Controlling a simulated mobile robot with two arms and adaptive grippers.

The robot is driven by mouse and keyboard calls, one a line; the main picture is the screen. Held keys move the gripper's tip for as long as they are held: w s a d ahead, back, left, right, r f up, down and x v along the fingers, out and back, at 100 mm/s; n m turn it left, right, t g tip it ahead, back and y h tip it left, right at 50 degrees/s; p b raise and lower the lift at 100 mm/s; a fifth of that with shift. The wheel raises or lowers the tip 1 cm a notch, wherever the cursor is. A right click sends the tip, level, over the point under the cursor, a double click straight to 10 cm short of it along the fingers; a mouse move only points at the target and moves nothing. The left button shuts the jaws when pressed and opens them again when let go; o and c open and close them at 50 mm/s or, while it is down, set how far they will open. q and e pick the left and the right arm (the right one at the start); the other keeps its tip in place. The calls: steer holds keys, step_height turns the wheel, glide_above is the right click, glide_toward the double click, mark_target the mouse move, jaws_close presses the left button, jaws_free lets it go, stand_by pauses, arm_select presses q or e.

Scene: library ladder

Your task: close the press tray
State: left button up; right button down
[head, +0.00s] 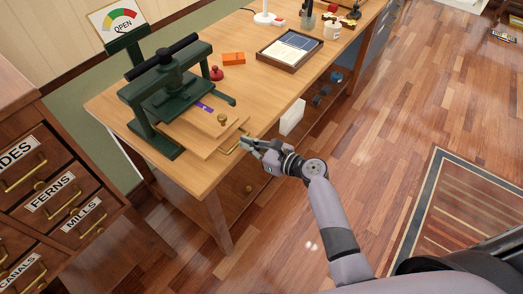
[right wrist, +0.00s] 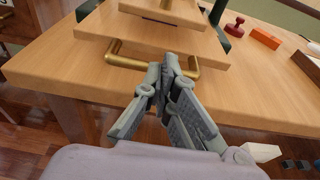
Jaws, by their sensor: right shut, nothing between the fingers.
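The dark green press (head: 165,76) stands on the wooden desk. Its wooden tray (head: 199,147) sticks out of the front, with a brass bar handle (head: 232,149) on its front edge. The tray (right wrist: 93,28) and handle (right wrist: 124,61) also show in the right wrist view. A smaller board with a brass knob (head: 222,119) lies above the tray. My right gripper (head: 244,144) is at the handle, its fingers together and empty. In the wrist view its fingertips (right wrist: 171,62) overlap the handle bar; whether they touch is unclear. My left gripper is out of view.
A gauge sign reading OPEN (head: 118,22) stands behind the press. A red stamp (head: 216,73), an orange block (head: 234,58) and a framed tray (head: 290,48) lie on the desk (head: 262,90). A labelled drawer cabinet (head: 45,165) is at left. The floor at right is mostly clear.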

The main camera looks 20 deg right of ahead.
steer(key=x, duration=0.3)
steer(key=r+x, duration=0.1)
steer(key=x, duration=0.4)
steer(key=shift+w+a+r+b, duration=0.2)
steer(key=shift+w+a+b, duration=0.05)
steer(key=shift+w+b, duration=0.1)
steer(key=shift+w+a, duration=0.15)
steer(key=shift+w, duration=0.05)
steer(key=shift+r, duration=0.35)
